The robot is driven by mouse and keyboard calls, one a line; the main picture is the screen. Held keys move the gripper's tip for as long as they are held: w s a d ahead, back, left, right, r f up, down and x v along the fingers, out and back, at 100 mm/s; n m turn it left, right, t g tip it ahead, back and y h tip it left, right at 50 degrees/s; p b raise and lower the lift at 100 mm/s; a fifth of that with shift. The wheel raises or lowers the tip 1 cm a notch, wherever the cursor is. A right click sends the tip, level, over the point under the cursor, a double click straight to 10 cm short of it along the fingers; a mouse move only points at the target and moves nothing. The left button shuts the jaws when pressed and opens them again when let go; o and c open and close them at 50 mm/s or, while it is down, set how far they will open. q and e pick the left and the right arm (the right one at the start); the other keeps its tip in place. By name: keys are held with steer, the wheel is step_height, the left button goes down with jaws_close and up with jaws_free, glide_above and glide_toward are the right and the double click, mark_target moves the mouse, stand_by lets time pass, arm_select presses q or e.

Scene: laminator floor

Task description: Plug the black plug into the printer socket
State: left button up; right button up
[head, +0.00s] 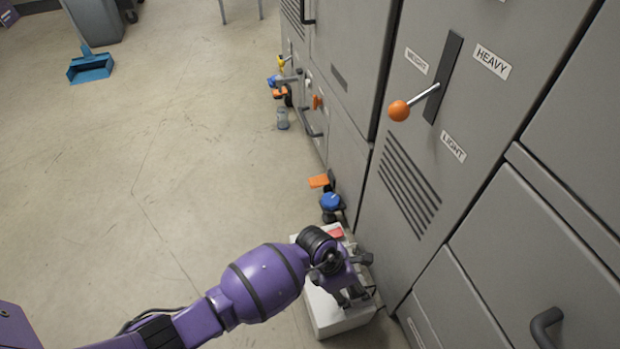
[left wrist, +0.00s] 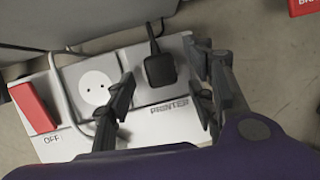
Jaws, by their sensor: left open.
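The white socket box (head: 338,319) lies on the floor against the grey machine; the left wrist view shows its top (left wrist: 150,128) up close. The black plug (left wrist: 160,70) sits over the box's right position, just above the PRINTER label, with its cord rising from its upper end. I cannot tell how deep it is seated, and the printer socket's face is hidden under it. A round two-hole socket (left wrist: 95,88) to its left is empty. My left gripper (head: 348,296) is open above the box, one finger on each side of the plug, with gaps visible (left wrist: 163,88).
A red switch (left wrist: 34,108) marked OFF is at the box's left end. Grey cabinets (head: 440,170) with an orange-knobbed lever (head: 400,110) stand close on the right. Blue and orange items (head: 330,201) lie beyond the box. Open floor (head: 130,170) is on the left.

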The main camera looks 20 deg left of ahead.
arm_select(q)
steer(key=v, duration=1.1)
steer(key=shift+r, duration=0.3)
